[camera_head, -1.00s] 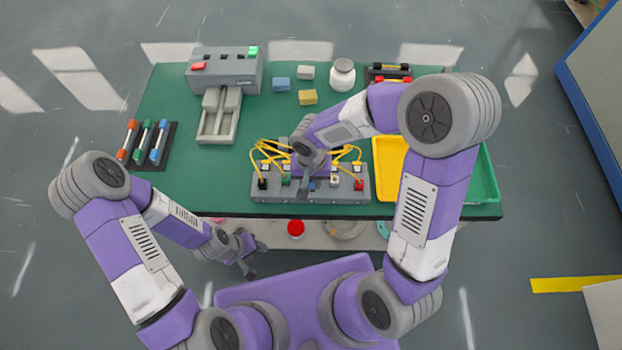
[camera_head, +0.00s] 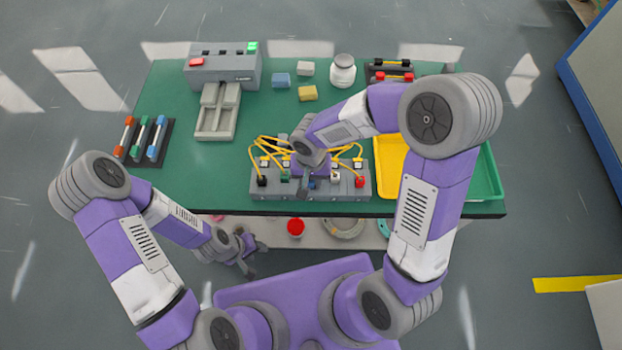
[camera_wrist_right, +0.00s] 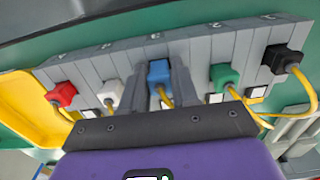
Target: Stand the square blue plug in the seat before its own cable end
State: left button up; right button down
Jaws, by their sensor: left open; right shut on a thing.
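The square blue plug (camera_wrist_right: 159,73) is between the fingers of my right gripper (camera_wrist_right: 168,82), which is shut on it. It is in line with the row of plugs on the grey block (camera_head: 344,193), with a yellow cable beside it. I cannot tell whether its base is fully down in a seat. In the head view my right gripper (camera_head: 304,183) is over the middle of the block, and the blue plug (camera_head: 312,184) shows only in small part. My left gripper (camera_head: 248,254) is open and empty, low in front of the table.
Black (camera_wrist_right: 281,58), green (camera_wrist_right: 223,76), white (camera_wrist_right: 110,92) and red (camera_wrist_right: 63,94) plugs stand close on either side. Yellow cables (camera_head: 268,143) arch behind. The green table (camera_head: 190,185) is clear at the front left.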

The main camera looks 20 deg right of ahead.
jog(key=shift+s+f, duration=0.15)
jog(key=shift+f, duration=0.25)
jog(key=c, duration=1.9)
grip_release()
jog(key=shift+s+f+b, duration=0.15)
jog(key=shift+f+b, duration=0.05)
jog(key=shift+b, duration=0.1)
jog(key=shift+o, duration=0.2)
jog(key=shift+d, duration=0.1)
jog(key=o, duration=0.8)
jog(key=shift+o, duration=1.4)
jog(key=r+p, duration=0.1)
jog(key=r, duration=0.5)
jog(key=r+p, duration=0.1)
jog(key=r, duration=0.1)
jog(key=shift+w+a+r+p, duration=0.25)
jog(key=shift+a+r+p, duration=0.05)
jog(key=shift+a+r, duration=0.1)
